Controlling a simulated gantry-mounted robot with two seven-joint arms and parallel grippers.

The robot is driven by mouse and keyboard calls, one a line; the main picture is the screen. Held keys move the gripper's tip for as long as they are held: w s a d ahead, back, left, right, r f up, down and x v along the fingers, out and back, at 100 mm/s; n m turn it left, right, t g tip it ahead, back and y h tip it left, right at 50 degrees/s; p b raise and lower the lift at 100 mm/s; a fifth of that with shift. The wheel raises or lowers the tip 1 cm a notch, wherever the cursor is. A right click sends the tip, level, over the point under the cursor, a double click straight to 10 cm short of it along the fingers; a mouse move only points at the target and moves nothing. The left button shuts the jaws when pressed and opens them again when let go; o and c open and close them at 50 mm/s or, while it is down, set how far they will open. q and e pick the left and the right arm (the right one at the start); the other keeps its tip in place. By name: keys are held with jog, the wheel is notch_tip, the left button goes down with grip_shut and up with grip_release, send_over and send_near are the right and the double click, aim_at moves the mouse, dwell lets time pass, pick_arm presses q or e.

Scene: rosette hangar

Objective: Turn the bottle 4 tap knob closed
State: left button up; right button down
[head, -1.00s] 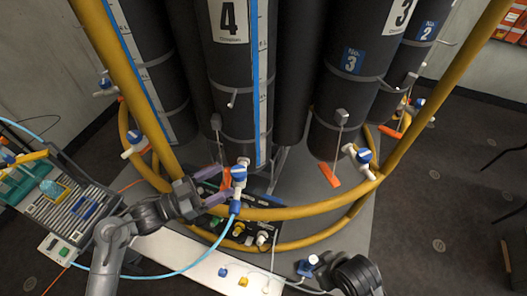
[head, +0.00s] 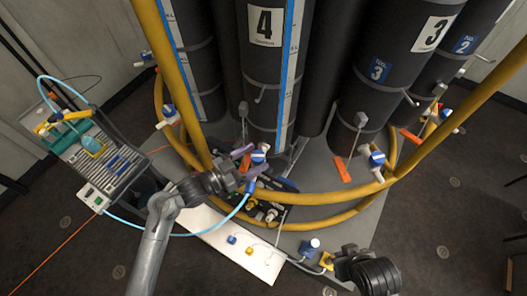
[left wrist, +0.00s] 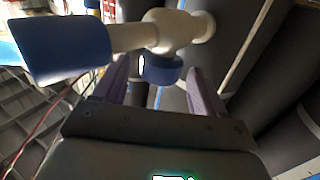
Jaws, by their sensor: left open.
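Bottle 4 (head: 262,75) is the dark cylinder with the white "4" label in the head view. Its tap knob (head: 258,156) is blue, low in front of the bottle by the yellow rail. My left gripper (head: 255,160) is open at this tap, its purple fingers either side of the knob. In the left wrist view, the blue knob (left wrist: 160,70) with a white mark shows between the spread fingertips (left wrist: 155,85), below the white tap body (left wrist: 170,32). I cannot tell whether the fingers touch it. My right gripper (head: 350,258) is at the lower right, its fingers unclear.
The yellow ring rail (head: 310,197) runs in front of the bottles. A blue hose (head: 215,222) loops from the tap area to the grey equipment case (head: 110,160) at left. Bottle 3 (head: 400,70) and its blue-knobbed tap (head: 376,159) stand to the right.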

aim_at(264, 155)
pick_arm(q)
jog(key=shift+x, duration=1.95)
jog(key=c, duration=1)
jog(key=shift+o, duration=0.2)
jog(key=m+g+h+b, duration=0.1)
jog(key=m+g+b, duration=0.1)
jog(key=g, duration=0.1)
jog(key=shift+f+b, duration=0.2)
jog(key=shift+b, duration=0.15)
jog(key=shift+s+r+m+g+h+b, duration=0.2)
jog(key=shift+m+g+h+b, duration=0.25)
jog(key=shift+g, duration=0.25)
jog(key=o, duration=1)
jog(key=shift+c, duration=0.2)
